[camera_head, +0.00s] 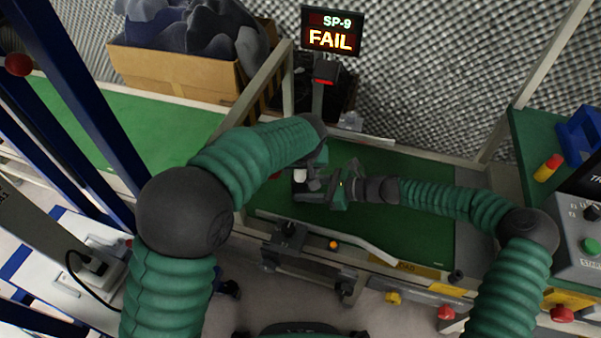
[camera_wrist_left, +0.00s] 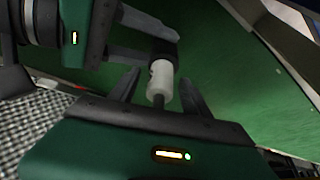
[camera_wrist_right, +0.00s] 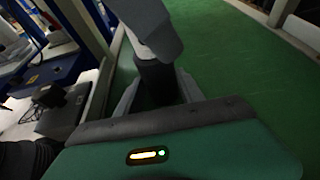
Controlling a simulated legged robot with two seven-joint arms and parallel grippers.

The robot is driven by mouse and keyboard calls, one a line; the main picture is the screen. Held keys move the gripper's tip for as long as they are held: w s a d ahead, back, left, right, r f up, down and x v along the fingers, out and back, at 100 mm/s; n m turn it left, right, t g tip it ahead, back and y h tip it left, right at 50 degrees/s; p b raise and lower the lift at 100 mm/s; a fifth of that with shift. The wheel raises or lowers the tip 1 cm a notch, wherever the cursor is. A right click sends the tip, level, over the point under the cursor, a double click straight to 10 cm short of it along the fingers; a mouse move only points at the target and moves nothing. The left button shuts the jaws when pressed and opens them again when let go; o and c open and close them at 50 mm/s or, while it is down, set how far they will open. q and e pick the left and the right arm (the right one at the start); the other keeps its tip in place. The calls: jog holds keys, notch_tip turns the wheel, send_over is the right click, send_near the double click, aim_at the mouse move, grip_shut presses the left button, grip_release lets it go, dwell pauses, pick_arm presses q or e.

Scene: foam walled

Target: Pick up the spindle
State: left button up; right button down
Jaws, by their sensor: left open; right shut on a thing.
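The spindle shows as a white cylinder (camera_head: 299,175) above the green belt, small in the head view. In the left wrist view the spindle (camera_wrist_left: 160,78) has a white body and a thin dark shaft toward my left gripper. My right gripper (camera_head: 312,190) is shut on its dark end, which stands between the fingers in the right wrist view (camera_wrist_right: 155,82). My left gripper (camera_wrist_left: 155,90) is open, its fingers on both sides of the shaft and lower white body, with gaps visible.
The green conveyor belt (camera_head: 410,225) is clear to the right. A screen (camera_head: 331,33) reads SP-9 FAIL above a post. A cardboard box (camera_head: 180,72) of dark foam stands at the back left. A blue bin (camera_head: 578,135) and a control box (camera_head: 585,225) are at the right.

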pick_arm(q)
grip_shut()
dwell(0.3)
notch_tip(320, 180, up, 10)
jog(key=shift+r, duration=0.1)
dwell(0.3)
pick_arm(e)
jog(key=c, duration=0.7)
grip_release()
jog(key=shift+o, duration=0.2)
